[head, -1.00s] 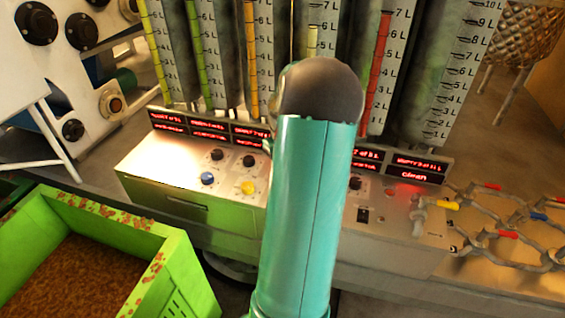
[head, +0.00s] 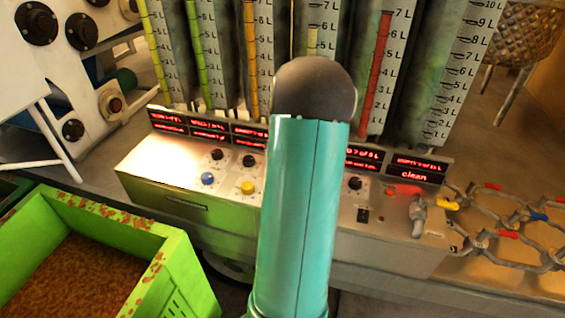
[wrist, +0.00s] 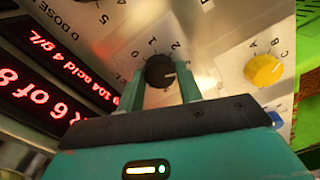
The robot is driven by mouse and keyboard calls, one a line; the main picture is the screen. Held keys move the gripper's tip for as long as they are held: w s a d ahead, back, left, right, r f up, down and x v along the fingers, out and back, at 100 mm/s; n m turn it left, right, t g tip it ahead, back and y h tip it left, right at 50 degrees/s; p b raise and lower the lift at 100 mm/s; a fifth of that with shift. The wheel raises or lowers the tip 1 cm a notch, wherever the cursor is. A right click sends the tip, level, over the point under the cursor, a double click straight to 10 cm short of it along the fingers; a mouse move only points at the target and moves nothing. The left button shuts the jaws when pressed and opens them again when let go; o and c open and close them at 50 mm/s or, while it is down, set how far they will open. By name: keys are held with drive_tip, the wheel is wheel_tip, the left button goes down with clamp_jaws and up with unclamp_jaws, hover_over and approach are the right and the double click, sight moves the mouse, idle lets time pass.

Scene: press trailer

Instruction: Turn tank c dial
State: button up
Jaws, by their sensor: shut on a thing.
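In the wrist view a black dial (wrist: 160,71) with a numbered scale sits on the metal panel. The two teal fingers of my gripper (wrist: 163,80) stand on either side of it and are shut on it. The dial's pointer mark faces right in that view. I cannot read a tank name beside this dial. To its right is a yellow knob (wrist: 263,70) marked A, B, C. The yellow knob also shows in the head view (head: 248,188). In the head view my arm hides my gripper and the held dial.
Other black dials (head: 249,160) and a blue knob (head: 207,178) are on the same panel. Red text displays (head: 415,168) and tall level gauges (head: 380,75) stand behind it. A green crate (head: 180,275) is at the lower left. Valves with coloured handles (head: 508,233) are at the right.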

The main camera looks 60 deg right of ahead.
drive_tip(key=o, duration=1)
wheel_tip(320, 180, up, 14)
drive_tip(key=shift+f, duration=0.1)
